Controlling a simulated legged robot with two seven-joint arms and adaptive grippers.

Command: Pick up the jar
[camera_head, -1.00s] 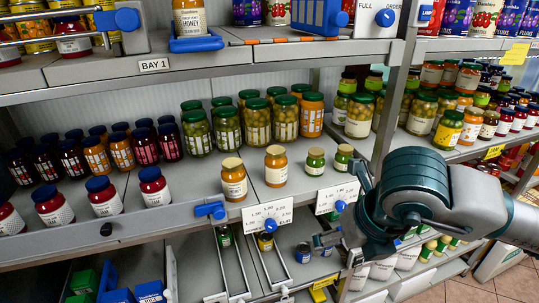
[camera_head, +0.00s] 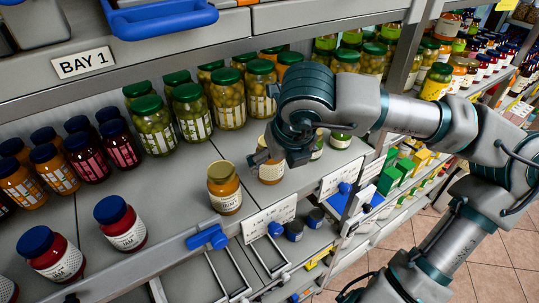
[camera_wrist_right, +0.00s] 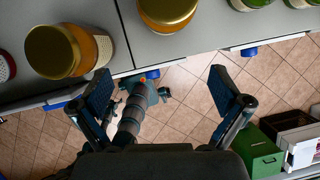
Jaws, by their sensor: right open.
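Two amber jars with gold lids and white labels stand upright on the middle shelf. The left amber jar (camera_head: 224,192) is in full view in the head view; it also shows from above in the wrist view (camera_wrist_right: 58,50). The right amber jar (camera_head: 271,172) is partly covered by my right gripper (camera_head: 262,157); its lid shows at the top of the wrist view (camera_wrist_right: 167,10). In the wrist view my right gripper (camera_wrist_right: 160,82) is open with nothing between its fingers. The jars lie beyond its fingertips. My left gripper is not in view.
Green-lidded jars (camera_head: 188,110) stand in rows behind. Blue-lidded red jars (camera_head: 121,225) stand at the left. Small green-lidded jars (camera_head: 340,138) are at the right. A blue clip (camera_head: 207,237) and a price card (camera_head: 268,220) are on the shelf's front edge.

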